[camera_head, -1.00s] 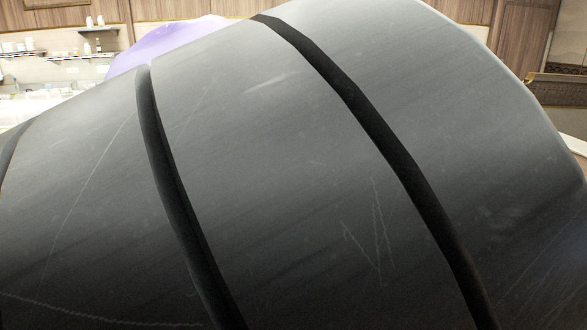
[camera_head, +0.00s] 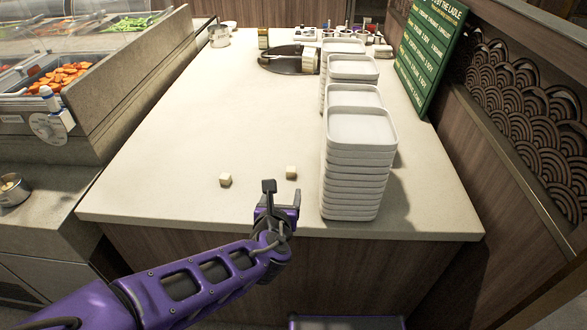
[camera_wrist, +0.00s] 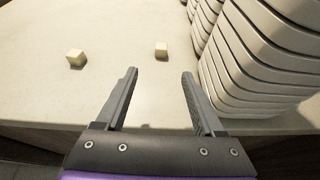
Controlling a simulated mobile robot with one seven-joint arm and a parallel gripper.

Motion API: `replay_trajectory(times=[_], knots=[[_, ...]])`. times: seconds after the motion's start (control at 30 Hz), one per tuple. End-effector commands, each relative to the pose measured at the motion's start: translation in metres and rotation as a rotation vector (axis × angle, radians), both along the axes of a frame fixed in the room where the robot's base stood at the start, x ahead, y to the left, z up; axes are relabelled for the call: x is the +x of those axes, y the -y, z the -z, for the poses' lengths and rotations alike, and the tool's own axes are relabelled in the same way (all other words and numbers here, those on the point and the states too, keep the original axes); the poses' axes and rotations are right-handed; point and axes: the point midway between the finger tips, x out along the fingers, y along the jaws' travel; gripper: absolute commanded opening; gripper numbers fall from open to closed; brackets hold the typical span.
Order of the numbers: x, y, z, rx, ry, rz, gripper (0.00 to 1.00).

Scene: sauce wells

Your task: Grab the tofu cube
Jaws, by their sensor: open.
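Two small cream tofu cubes rest apart on the pale countertop (camera_head: 200,120) near its front edge. The left cube (camera_head: 225,180) also shows in the wrist view (camera_wrist: 76,58). The right cube (camera_head: 291,172) stands nearer the plates and shows in the wrist view (camera_wrist: 161,50). My gripper (camera_head: 283,190) is at the counter's front edge, just short of the right cube. In the wrist view the jaws (camera_wrist: 160,80) are apart with nothing between them, and the right cube lies beyond the gap. The left cube is outside the jaws, to the left.
Tall stacks of white square plates (camera_head: 352,165) stand close to the right of the right cube and gripper. A dark round tray (camera_head: 285,62) lies at the back. A green menu board (camera_head: 432,45) stands at right. The counter's left middle is clear.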

Motion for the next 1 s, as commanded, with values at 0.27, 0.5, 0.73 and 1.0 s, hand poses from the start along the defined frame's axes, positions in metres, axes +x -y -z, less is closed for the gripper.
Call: replay_trajectory(times=[0.27, 0.5, 0.73, 1.0], knots=[[0.041, 0.004, 0.019, 0.006, -0.001, 0.005, 0.7], [0.08, 0.006, 0.035, 0.005, -0.001, 0.003, 0.7], [0.104, 0.007, 0.044, 0.005, -0.002, 0.002, 0.7], [0.122, 0.011, 0.052, 0.006, -0.001, 0.004, 0.7]])
